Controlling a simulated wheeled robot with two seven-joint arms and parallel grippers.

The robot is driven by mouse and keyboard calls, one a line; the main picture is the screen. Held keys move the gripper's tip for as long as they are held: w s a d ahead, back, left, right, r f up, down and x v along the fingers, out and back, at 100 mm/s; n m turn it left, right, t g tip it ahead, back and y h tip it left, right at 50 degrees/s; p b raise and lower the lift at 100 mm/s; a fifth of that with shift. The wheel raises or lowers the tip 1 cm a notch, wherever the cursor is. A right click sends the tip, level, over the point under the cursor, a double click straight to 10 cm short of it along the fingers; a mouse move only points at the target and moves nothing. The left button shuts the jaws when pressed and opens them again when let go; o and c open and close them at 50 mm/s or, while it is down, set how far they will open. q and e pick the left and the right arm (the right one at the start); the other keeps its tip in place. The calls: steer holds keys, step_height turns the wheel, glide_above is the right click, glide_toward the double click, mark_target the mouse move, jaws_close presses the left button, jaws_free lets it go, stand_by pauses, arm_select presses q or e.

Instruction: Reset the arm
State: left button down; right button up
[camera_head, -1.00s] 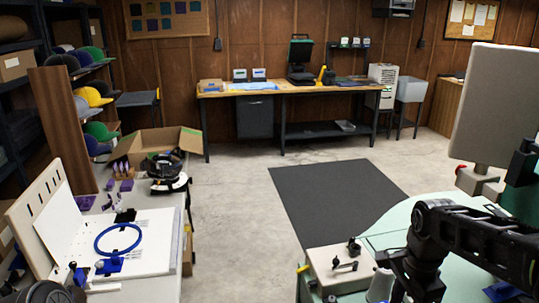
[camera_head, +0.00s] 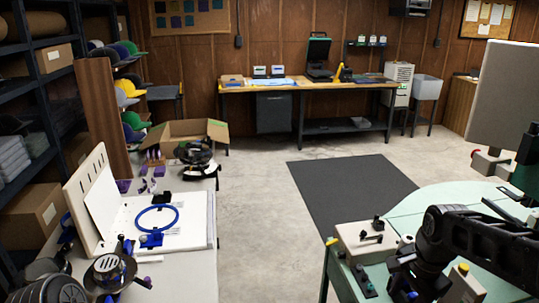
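My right arm (camera_head: 480,235), black and jointed, reaches in from the right edge over the pale green table (camera_head: 420,215). Its dark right gripper (camera_head: 413,283) points down near the table's front, beside a small white box (camera_head: 368,240) with black fittings. The fingertips are too dark and small to tell whether they are open or shut, and no held thing can be made out. My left gripper does not show.
The grey floor and dark mat (camera_head: 350,195) between the tables are clear. A grey panel (camera_head: 500,95) stands at right.

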steer(key=w+a+f+n+t+y, duration=0.1)
steer(key=w+a+f+n+t, duration=0.2)
steer(key=w+a+f+n, duration=0.3)
steer(key=s+a+f+n+y, duration=0.2)
steer(key=a+f+n, duration=0.3)
steer(key=a+f, duration=0.7)
steer(key=s+a+f+g, duration=0.1)
steer(key=s+a+f, duration=0.2)
steer(key=s+f, duration=0.2)
steer(key=s+a+f+n+g, duration=0.1)
steer(key=s+a+f, duration=0.2)
steer(key=s+f, duration=0.3)
steer(key=s+a+f+g+y, duration=0.1)
steer(key=s+f, duration=0.4)
steer(key=s, duration=0.5)
steer(key=shift+s+a+f+g, duration=0.2)
steer(key=shift+s+a+g, duration=0.15)
steer(key=shift+a+g, duration=0.45)
steer(key=shift+a, duration=0.15)
steer(key=shift+c, duration=0.7)
